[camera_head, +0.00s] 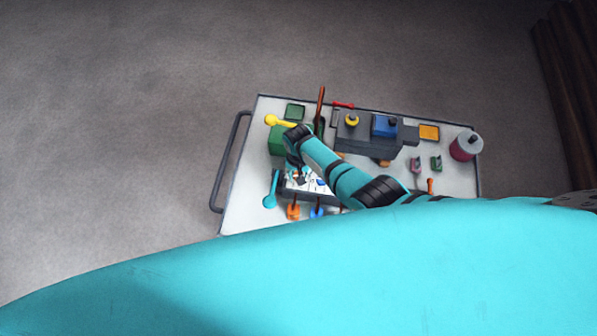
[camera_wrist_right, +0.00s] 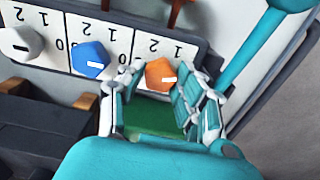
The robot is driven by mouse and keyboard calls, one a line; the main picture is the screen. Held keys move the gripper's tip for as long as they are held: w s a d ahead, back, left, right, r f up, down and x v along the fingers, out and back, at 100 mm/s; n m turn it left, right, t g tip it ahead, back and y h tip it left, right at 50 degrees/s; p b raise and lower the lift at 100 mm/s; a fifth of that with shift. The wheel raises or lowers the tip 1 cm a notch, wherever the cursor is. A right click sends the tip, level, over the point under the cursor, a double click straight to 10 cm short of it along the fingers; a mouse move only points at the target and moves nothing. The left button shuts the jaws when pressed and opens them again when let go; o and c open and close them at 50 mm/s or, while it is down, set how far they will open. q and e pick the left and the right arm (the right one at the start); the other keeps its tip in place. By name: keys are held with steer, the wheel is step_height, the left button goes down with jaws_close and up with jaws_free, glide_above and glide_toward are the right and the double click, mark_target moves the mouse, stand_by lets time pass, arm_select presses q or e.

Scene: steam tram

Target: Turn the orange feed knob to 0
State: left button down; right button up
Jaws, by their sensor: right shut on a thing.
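In the head view my right gripper (camera_head: 295,164) is over the panel (camera_head: 318,187) at the trolley's left part, and the orange knob cannot be made out there. My left gripper is not in view.
A blue knob (camera_wrist_right: 90,60) and a white knob (camera_wrist_right: 22,43) stand left of the orange one. A teal lever (camera_wrist_right: 250,45) rises close to the right finger.

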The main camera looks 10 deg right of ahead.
steer(key=shift+w+r+m, duration=0.1)
steer(key=shift+m, duration=1.4)
steer(key=o, duration=1.1)
steer(key=shift+o, duration=0.2)
step_height(320, 180, up, 12)
